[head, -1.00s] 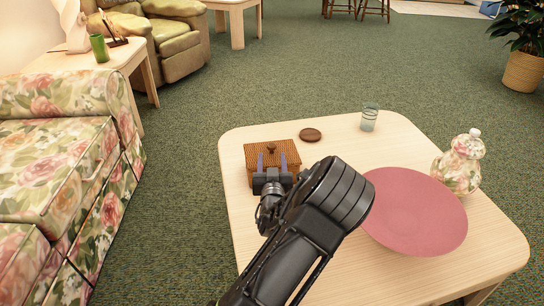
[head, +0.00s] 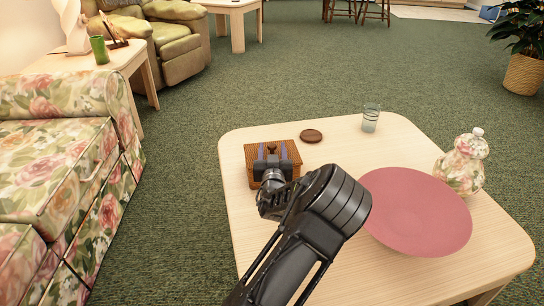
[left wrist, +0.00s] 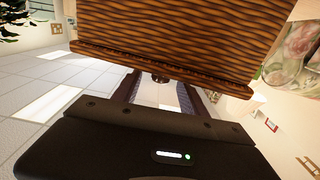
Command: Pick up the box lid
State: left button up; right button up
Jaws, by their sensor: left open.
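The brown woven box (head: 290,179) stands on the left part of the pale wooden table. Its lid (head: 291,157) is on it, with a small dark knob (head: 272,147) on top. My left gripper (head: 272,153) is over the lid, open, with one finger on each side of the knob. In the left wrist view the woven lid (left wrist: 185,35) fills the top, and the knob (left wrist: 160,77) shows between the spread fingers (left wrist: 160,92). I cannot tell whether the fingers touch the lid. The gripper body hides part of the box. My right gripper is not in view.
On the table (head: 375,152) stand a brown coaster (head: 311,136), a glass (head: 370,119), a large pink dish (head: 415,212) and a floral lidded jar (head: 462,163). The dish lies right of my left arm. A floral sofa (head: 60,185) is at the left.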

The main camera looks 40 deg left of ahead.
pick_arm(q)
jog(key=shift+c, duration=0.3)
grip_shut()
dwell(0.5)
